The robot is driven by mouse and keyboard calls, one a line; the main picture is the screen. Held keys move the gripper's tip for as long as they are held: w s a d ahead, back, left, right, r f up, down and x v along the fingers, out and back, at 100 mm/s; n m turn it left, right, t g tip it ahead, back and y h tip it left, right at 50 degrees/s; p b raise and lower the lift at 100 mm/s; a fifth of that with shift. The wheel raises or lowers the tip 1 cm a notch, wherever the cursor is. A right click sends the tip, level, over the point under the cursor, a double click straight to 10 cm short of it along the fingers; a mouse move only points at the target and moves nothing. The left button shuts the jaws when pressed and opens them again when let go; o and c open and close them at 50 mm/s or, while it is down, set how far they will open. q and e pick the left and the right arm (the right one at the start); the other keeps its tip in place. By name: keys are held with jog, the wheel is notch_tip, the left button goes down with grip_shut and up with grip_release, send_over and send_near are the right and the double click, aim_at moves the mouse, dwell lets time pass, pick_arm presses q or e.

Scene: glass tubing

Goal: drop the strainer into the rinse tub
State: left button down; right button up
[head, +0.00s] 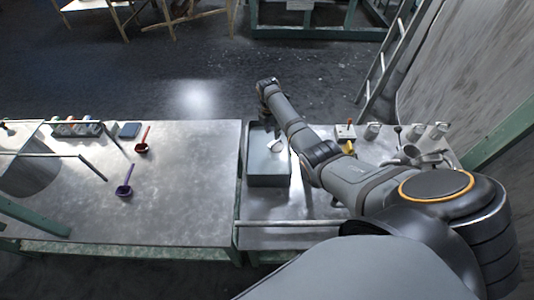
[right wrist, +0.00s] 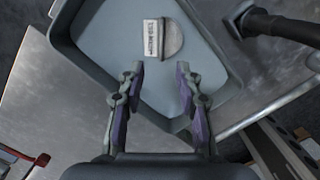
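The rinse tub appears to be the grey, open rectangular tub (head: 268,180); it also fills much of the right wrist view (right wrist: 95,60). A grey half-round piece (right wrist: 172,40) beside a white printed label (right wrist: 152,38) shows inside it. A small whitish shape (head: 275,145) shows there in the head view. I cannot tell whether this is the strainer. My right gripper (right wrist: 160,72) is over the tub, with its fingers apart and nothing between them; in the head view its end (head: 265,88) is at the tub's far side. My left gripper is not in view.
A red-handled scoop (head: 142,147) and a purple-handled scoop (head: 124,190) lie on the left bench (head: 190,200). The left bench's middle is clear.

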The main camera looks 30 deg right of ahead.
notch_tip(320, 180, up, 12)
jog(key=a, duration=0.1)
jog(key=shift+s+a, duration=0.15)
jog(key=shift+a, duration=0.05)
jog(key=shift+f, duration=0.1)
dwell(0.7)
